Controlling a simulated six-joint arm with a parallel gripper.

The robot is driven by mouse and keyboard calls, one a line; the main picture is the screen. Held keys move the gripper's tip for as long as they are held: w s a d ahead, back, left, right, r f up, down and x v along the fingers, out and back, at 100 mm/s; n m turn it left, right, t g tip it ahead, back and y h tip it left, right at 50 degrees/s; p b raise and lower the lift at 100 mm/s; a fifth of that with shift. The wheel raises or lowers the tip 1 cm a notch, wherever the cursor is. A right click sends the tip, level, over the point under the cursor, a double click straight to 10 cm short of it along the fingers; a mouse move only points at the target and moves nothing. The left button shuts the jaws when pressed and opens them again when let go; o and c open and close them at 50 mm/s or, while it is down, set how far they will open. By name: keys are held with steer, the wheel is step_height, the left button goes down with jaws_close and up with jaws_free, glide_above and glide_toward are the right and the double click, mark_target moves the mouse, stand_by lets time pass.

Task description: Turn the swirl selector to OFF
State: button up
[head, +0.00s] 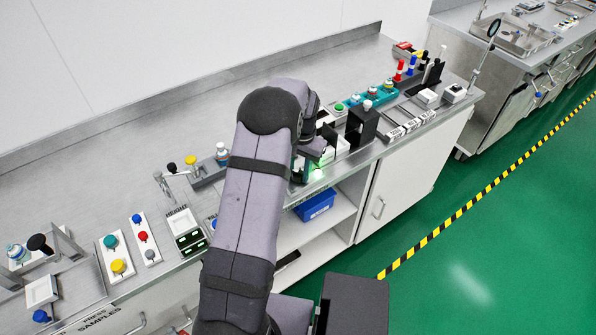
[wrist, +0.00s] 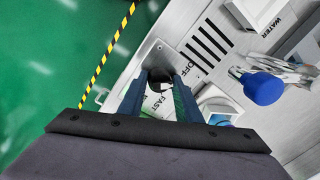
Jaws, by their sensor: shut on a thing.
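In the wrist view my gripper (wrist: 159,80) reaches down over a metal panel with its two blue fingers around a small dark knob, the swirl selector (wrist: 157,86). The fingers are shut on it from both sides. The printed word OFF (wrist: 192,66) is on the panel just beyond the right finger. A pale plate with the word FAST (wrist: 158,105) shows between the fingers. The knob's pointer direction cannot be made out. In the head view my gripper (head: 308,165) is at the bench's front edge, and my arm hides the selector there.
A blue knob (wrist: 262,88) stands to the right of my gripper in the wrist view, near slots in the panel. In the head view a black stand (head: 362,125) is close on the right. A blue bin (head: 315,205) sits on the shelf below. The back of the bench is clear.

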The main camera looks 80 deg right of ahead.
mark_target(301, 173)
steer(key=shift+s+a+f+n, duration=0.1)
steer(key=shift+a+n, duration=0.05)
steer(key=shift+n, duration=0.35)
steer(key=o, duration=1)
steer(key=shift+c, duration=0.2)
steer(key=shift+r+b, duration=0.4)
steer(key=shift+r, duration=0.25)
steer(key=shift+s+r+b, duration=0.15)
steer(key=shift+r+b, duration=0.3)
steer(key=shift+r, duration=1.1)
steer(key=shift+s+r+b, duration=0.15)
steer(key=shift+r+b, duration=0.25)
steer(key=shift+r, duration=1.15)
